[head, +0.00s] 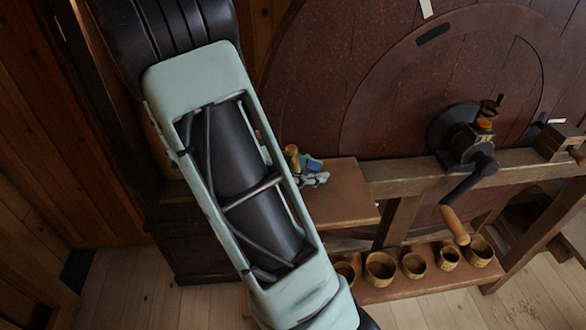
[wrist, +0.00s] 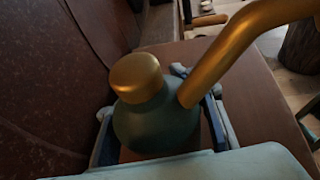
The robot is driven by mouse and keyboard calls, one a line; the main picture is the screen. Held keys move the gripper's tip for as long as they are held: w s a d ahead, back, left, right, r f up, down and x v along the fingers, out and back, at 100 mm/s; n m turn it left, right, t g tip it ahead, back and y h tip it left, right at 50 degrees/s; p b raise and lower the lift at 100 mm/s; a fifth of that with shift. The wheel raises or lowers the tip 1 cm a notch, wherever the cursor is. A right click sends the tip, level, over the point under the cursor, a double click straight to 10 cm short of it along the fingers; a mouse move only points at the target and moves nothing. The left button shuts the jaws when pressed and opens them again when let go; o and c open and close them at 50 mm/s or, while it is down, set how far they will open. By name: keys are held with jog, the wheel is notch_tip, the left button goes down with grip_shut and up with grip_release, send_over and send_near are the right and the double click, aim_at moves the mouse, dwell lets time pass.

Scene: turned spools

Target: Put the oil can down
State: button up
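The oil can has a dark green round body, a brass cap and a long brass spout. It fills the middle of the wrist view (wrist: 155,128), with the spout rising to the upper right. In the head view its brass top (head: 292,152) shows over the small brown ledge (head: 345,205), beside my forearm. My gripper (head: 312,176) has a finger on each side of the can's body and looks shut on it; the fingers also show in the wrist view (wrist: 162,135). The can's base is hidden, so I cannot tell whether it touches the ledge.
A large reddish-brown wheel (head: 350,60) stands behind the ledge. A dark crank with a wooden handle (head: 455,224) sticks out at the right. Several wooden cups (head: 380,269) stand on a low shelf (head: 410,287). The ledge's right part is bare.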

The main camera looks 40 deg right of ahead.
grip_shut()
jog(key=shift+r, duration=0.2)
